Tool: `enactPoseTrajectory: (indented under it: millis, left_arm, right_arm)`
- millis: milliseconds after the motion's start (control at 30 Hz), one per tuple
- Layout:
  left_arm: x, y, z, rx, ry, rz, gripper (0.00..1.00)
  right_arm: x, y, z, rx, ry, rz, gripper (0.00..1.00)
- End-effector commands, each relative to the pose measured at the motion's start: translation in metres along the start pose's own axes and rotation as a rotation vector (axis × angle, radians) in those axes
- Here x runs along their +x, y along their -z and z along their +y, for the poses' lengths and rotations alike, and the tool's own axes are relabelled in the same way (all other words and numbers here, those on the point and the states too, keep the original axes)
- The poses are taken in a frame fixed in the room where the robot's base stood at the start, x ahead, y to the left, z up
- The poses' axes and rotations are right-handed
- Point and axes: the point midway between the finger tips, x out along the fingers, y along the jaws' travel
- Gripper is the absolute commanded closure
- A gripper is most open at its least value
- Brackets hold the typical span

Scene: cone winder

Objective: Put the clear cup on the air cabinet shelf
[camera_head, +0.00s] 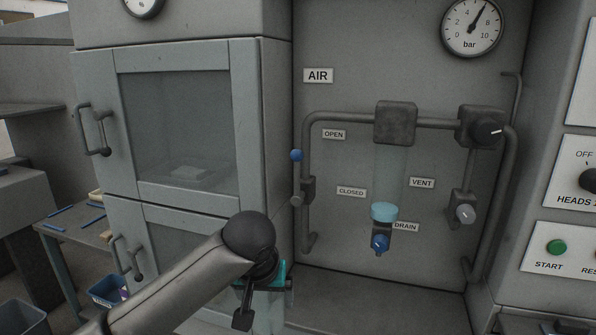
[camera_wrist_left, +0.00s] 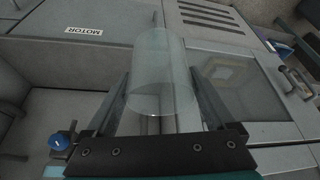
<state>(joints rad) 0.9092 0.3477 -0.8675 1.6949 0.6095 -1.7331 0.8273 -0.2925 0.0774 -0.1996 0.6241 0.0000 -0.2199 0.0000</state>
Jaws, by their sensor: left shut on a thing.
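The clear cup (camera_wrist_left: 165,72) is a transparent cylinder between the fingers of my left gripper (camera_wrist_left: 160,108) in the left wrist view. The gripper is shut on it. In the head view my left gripper (camera_head: 262,292) is at the bottom centre, partly hidden by its own wrist, and the clear cup (camera_head: 268,314) shows faintly below it. The air cabinet shelf (camera_head: 385,298) is the grey ledge below the AIR panel, to the right of the gripper. The cup is left of the shelf, apart from it as far as I can see. My right gripper is not in view.
Above the shelf, pipes (camera_head: 350,117) surround a filter head (camera_head: 395,123) and a blue drain valve (camera_head: 380,242). A windowed cabinet door (camera_head: 180,125) stands left. A blue bin (camera_head: 108,291) is at lower left. The shelf's visible top looks clear.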

Motion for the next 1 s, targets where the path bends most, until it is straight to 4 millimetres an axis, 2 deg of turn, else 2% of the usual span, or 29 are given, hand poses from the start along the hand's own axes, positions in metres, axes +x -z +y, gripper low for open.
enactPoseTrajectory:
  millis: [33,133,300,500,700,1000]
  left_arm:
    - [-0.011,-0.002,-0.012,-0.006,0.007,0.007,0.66]
    - [-0.031,-0.012,-0.032,-0.020,0.013,0.006,0.66]
    - [-0.063,-0.034,-0.061,-0.035,0.020,0.004,0.66]
    - [-0.087,-0.057,-0.082,-0.044,0.022,0.001,0.66]
    - [-0.096,-0.066,-0.090,-0.047,0.022,0.001,0.66]
    - [-0.096,-0.066,-0.089,-0.047,0.020,0.002,0.66]
  right_arm:
    - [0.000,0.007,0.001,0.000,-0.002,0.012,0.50]
    - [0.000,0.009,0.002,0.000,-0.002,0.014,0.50]
    - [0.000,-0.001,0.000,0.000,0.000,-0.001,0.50]
    - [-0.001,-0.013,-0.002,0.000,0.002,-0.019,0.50]
    - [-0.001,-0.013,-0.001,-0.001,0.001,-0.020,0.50]
    - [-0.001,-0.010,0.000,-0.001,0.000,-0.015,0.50]
